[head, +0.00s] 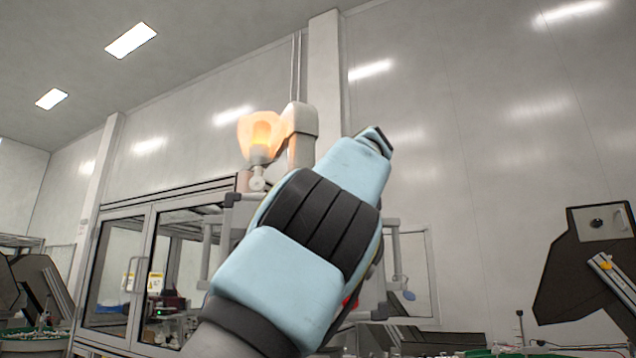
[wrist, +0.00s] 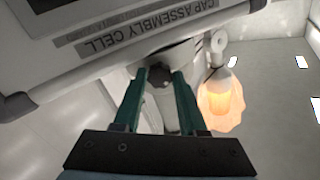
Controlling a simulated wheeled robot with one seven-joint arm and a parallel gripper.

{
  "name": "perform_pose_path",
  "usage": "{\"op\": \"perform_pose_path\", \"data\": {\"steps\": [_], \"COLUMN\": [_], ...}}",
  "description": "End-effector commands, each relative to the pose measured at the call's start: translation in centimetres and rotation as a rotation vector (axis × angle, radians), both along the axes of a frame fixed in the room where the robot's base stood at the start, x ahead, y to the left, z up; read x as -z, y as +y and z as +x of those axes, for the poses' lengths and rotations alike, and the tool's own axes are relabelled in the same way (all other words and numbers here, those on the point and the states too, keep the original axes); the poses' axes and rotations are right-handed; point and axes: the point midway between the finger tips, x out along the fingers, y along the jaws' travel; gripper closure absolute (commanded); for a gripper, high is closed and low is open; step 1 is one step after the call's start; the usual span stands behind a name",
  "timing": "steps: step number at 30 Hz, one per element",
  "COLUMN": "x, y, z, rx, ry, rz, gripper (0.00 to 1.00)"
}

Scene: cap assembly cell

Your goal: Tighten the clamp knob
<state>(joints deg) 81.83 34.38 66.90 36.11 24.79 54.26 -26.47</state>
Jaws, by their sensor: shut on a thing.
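The clamp knob (wrist: 159,79) is small, dark and lobed. In the wrist view it sits just below the labelled panel, at the top of a pale post or arm. My gripper (wrist: 159,74) has two green fingers, one on each side of the knob, and is shut on it at the fingertips. The knob's far side is hidden. In the head view my blue and black arm fills the middle, and I cannot make out the knob or the fingertips there.
A grey panel (wrist: 155,30) lettered "CAP ASSEMBLY CELL" lies close above the fingertips. A glowing orange lamp (wrist: 221,104) is right of the fingers; it also shows in the head view (head: 260,135). A glazed enclosure (head: 122,262) stands left, a dark angled machine (head: 580,272) right.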

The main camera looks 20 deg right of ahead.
Motion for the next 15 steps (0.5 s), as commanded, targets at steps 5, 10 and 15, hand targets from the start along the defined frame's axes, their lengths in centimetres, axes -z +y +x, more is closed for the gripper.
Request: {"op": "perform_pose_path", "data": {"steps": [5, 10, 15], "x": [-0.14, -0.15, -0.15], "y": [0.03, 0.02, 0.02], "z": [-0.02, -0.03, -0.03], "rx": [0.001, 0.001, 0.001], "ry": [0.000, 0.001, 0.001], "rz": [0.039, 0.052, 0.052], "gripper": [1.00, 1.00, 1.00]}}
